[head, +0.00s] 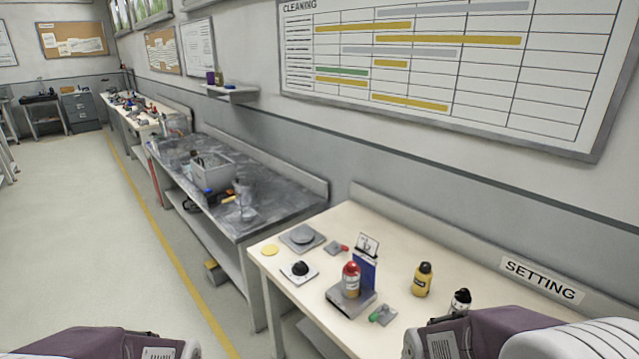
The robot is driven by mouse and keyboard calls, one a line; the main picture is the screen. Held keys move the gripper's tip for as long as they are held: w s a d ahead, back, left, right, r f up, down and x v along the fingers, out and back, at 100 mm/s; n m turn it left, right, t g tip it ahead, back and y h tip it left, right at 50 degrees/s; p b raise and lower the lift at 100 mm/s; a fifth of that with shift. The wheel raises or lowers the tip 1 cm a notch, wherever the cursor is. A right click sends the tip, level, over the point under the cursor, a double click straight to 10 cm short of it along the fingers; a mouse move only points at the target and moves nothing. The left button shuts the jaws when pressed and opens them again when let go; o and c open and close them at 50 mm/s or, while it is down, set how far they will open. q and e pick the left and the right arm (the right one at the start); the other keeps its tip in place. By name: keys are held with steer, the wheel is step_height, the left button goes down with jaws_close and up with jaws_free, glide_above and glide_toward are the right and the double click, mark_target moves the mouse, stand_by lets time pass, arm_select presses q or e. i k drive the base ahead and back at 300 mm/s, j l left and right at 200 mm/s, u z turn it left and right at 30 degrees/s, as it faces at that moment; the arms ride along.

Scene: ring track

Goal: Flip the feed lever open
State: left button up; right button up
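A cream table (408,343) at the lower right holds a small station with a grey base (352,301), a blue upright panel (366,269) and a red-capped bottle (351,281). Two small lever-like parts lie near it: one with a red handle (343,248) behind it and one with a green handle (376,316) in front. I cannot tell which is the feed lever or whether either is open. Parts of my two arms show at the bottom edge, on the left and right. Neither gripper's fingers are in view.
The table also holds a yellow bottle (422,280), a dark bottle (461,301), a black knob on a white plate (299,269), a grey disc plate (302,238) and a yellow disc (270,250). A dark workbench (270,213) stands behind. Open floor (90,230) lies left.

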mark_target(373, 318)
steer(key=i+j, duration=0.1)
steer(key=i, duration=0.35)
steer(key=i+j+z, duration=0.1)
steer(key=i, duration=0.35)
